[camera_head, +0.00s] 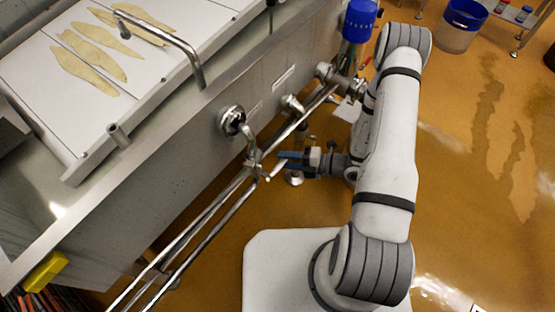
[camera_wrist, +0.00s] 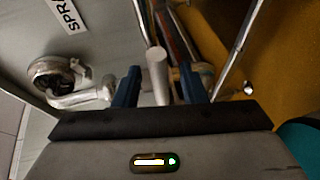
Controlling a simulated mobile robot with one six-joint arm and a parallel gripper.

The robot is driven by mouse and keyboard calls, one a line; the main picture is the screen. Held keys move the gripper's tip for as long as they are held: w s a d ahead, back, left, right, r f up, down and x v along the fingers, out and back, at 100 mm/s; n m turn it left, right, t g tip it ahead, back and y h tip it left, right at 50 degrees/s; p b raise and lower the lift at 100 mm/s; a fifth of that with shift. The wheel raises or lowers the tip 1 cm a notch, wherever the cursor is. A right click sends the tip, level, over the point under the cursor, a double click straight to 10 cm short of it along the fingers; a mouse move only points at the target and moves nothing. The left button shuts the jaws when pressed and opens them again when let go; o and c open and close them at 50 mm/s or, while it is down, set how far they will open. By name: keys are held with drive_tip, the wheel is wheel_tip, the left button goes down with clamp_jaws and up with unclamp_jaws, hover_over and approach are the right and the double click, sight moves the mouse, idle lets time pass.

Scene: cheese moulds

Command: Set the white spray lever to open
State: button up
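The white spray lever (camera_wrist: 157,72) shows in the wrist view as a pale rod with its rounded end toward me. It lies between the two blue fingers of my gripper (camera_wrist: 160,80), with a gap on both sides, so the gripper is open around it. In the head view the lever (camera_head: 277,171) is a short pale bar on the pipe in front of the vat. My gripper (camera_head: 280,159) reaches it from the right. A label beginning "SPRA" (camera_wrist: 68,14) is partly cut off in the wrist view.
A round metal fitting with a bent pipe (camera_head: 232,121) sticks out of the vat wall (camera_head: 200,135); it also shows left of my fingers in the wrist view (camera_wrist: 50,75). Long metal rails (camera_head: 190,240) run past the lever. Brown floor lies to the right.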

drive_tip(key=x, duration=0.3)
drive_tip(key=shift+a, duration=0.1)
drive_tip(key=shift+c, duration=0.6)
clamp_jaws()
drive_tip(key=shift+a, duration=0.1)
